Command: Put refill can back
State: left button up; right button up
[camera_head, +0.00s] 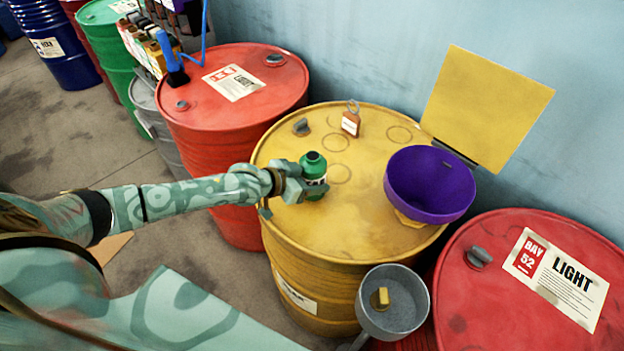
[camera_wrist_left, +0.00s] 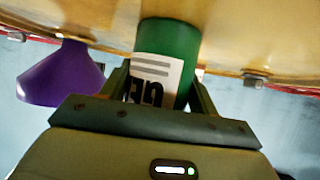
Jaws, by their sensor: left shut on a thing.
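The refill can (camera_head: 313,167) is a small green can with a dark cap and a white label. It is over the top of the yellow drum (camera_head: 375,215), left of the middle. My left gripper (camera_head: 300,184) reaches in from the left and is shut on the can. In the left wrist view the green can (camera_wrist_left: 180,50) sits between the two fingers, its white label facing the camera. The can looks upright; I cannot tell whether its base touches the drum top. My right gripper is not in view.
A purple funnel (camera_head: 430,180) stands on the drum's right side. A padlock-like tagged item (camera_head: 351,122) and a grey bung (camera_head: 301,127) are at the back. A grey pan (camera_head: 395,310) is at the front right. Red drums (camera_head: 225,130) and (camera_head: 500,320) flank the yellow one.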

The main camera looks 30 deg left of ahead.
pick_arm(q)
jog(key=shift+r, duration=0.1)
jog(key=o, duration=1.2)
jog(key=shift+s+a+r, duration=0.1)
jog(key=shift+s+r, duration=0.05)
jog(key=shift+s, duration=0.05)
jog(key=shift+p+v, duration=1.75)
jog(key=shift+v, duration=4)
jog(key=shift+a, duration=0.1)
